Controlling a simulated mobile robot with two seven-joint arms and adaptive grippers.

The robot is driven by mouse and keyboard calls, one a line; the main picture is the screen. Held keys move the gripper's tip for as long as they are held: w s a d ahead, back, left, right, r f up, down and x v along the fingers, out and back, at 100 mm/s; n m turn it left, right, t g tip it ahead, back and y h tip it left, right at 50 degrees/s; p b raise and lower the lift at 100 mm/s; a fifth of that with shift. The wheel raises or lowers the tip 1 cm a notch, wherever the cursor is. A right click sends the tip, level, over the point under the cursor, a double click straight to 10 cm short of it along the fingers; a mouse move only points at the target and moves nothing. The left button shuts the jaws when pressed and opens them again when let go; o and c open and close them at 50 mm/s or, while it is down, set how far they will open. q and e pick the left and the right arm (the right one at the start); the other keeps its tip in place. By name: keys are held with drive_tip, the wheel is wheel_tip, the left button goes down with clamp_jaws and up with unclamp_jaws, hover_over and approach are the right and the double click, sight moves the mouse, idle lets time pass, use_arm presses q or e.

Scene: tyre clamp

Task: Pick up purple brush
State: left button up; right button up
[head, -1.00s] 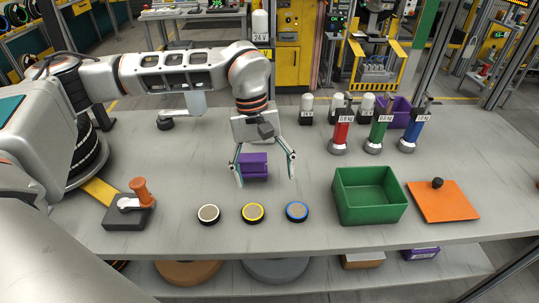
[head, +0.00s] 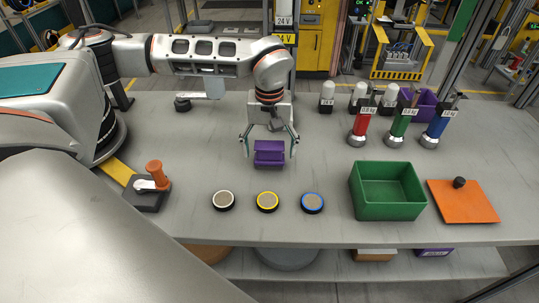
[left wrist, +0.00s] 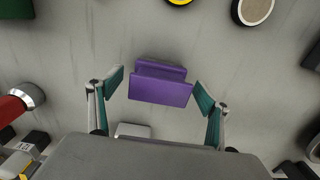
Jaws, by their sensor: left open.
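The purple brush (head: 269,153) is a small stepped purple block on the grey table, behind the row of round discs. My left gripper (head: 270,159) reaches down over it, open, with one finger to each side. In the left wrist view the brush (left wrist: 160,88) lies between the two teal-padded fingertips of the left gripper (left wrist: 160,90), with a gap on each side. Nothing is held. I cannot tell the exact height of the fingertips above the table. My right gripper is not in view.
White-, yellow- and blue-rimmed discs (head: 267,201) lie in front of the brush. A green bin (head: 387,212) and an orange plate (head: 463,201) stand to the right. Red, green and blue cylinders (head: 400,125) stand behind the bin. An orange-handled clamp (head: 154,175) is at left.

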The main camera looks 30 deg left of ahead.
use_arm(q)
drive_tip(key=shift+f, duration=0.15)
drive_tip(key=c, duration=1.5)
drive_tip(key=shift+o, duration=0.2)
wheel_tip(320, 180, up, 20)
drive_tip(key=shift+p, duration=0.3)
